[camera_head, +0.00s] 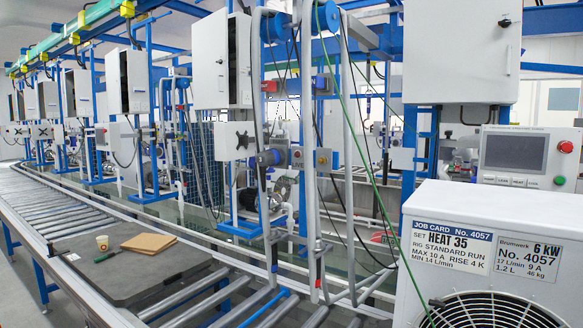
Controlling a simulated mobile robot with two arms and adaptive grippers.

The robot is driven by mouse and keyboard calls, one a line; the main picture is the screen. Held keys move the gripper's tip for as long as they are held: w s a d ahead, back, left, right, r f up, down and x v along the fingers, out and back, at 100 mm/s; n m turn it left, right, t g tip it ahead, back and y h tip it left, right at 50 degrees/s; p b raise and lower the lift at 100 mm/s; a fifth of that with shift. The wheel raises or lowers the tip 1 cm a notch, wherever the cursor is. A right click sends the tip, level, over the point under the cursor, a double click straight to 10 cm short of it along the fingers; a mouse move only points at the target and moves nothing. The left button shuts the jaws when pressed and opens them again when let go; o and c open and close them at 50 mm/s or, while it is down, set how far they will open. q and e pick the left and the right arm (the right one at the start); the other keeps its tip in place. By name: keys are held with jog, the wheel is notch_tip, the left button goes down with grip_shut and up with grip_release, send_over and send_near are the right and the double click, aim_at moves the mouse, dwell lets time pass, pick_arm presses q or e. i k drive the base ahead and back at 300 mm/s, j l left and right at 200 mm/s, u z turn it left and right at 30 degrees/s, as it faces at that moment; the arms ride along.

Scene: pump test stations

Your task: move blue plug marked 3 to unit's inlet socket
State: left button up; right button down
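The unit (490,250) is a large white box with a fan grille, at the lower right. Its labels read "JOB CARD No. 4057, HEAT 35" and "6 kW, No. 4057". I cannot make out an inlet socket on the sides that show. Grey hoses (308,130) hang in the middle of the view, above the conveyor. Neither of my grippers is in view.
A roller conveyor (50,205) runs from the left to the front. A dark board (130,275) on it carries a paper cup (102,243), a brown pad (148,243) and a dark green pen-like item (107,256). A control panel (515,155) stands behind the unit. A thin green cable hangs before the hoses.

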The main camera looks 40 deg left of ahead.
aim_at(270, 158)
jog(key=u, duration=1.6)
